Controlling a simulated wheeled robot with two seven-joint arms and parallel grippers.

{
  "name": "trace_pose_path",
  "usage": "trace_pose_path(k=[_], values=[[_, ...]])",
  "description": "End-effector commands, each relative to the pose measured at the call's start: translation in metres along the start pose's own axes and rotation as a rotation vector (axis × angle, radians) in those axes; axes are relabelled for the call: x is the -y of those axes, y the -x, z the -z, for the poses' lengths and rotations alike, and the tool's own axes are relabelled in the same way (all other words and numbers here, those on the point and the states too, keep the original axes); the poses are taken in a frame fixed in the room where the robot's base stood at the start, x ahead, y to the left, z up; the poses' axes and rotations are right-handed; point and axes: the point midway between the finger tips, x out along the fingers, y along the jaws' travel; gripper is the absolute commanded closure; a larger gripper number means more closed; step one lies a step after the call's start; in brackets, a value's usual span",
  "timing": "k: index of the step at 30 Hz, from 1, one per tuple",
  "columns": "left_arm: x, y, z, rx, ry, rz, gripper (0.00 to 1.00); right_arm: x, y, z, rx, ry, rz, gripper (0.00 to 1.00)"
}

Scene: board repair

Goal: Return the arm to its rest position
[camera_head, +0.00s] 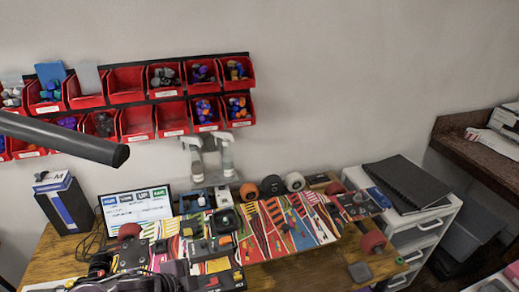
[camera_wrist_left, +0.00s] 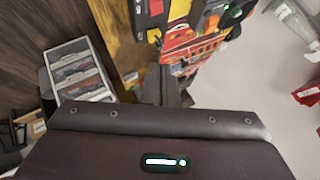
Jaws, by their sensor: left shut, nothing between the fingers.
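My right gripper is in neither view.
The board rests above a wooden workbench (camera_head: 300,270) with wheels (camera_head: 272,185) and a screen (camera_head: 136,207). Red bins (camera_head: 126,84) hang on the wall behind. A white drawer cabinet (camera_head: 425,222) with a black binder (camera_head: 407,182) stands at right.

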Motion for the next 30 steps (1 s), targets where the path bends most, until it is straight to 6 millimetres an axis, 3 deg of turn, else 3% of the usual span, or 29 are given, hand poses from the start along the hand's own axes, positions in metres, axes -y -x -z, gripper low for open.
trace_pose_path(k=[1, 4, 14, 20, 30], values=[[-0.001, 0.0, 0.002, 0.001, 0.012, 0.008, 1.0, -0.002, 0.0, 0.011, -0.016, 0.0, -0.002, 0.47], [-0.001, 0.0, 0.008, 0.016, 0.054, 0.038, 1.0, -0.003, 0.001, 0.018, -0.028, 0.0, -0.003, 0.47], [-0.001, 0.012, 0.015, 0.111, 0.266, 0.142, 1.0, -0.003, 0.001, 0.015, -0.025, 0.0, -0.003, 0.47], [-0.009, 0.03, 0.008, 0.22, 0.48, 0.189, 1.0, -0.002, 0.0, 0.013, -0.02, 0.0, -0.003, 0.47], [-0.05, 0.075, -0.018, 0.446, 0.903, 0.168, 1.0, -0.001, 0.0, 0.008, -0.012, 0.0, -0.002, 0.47]])
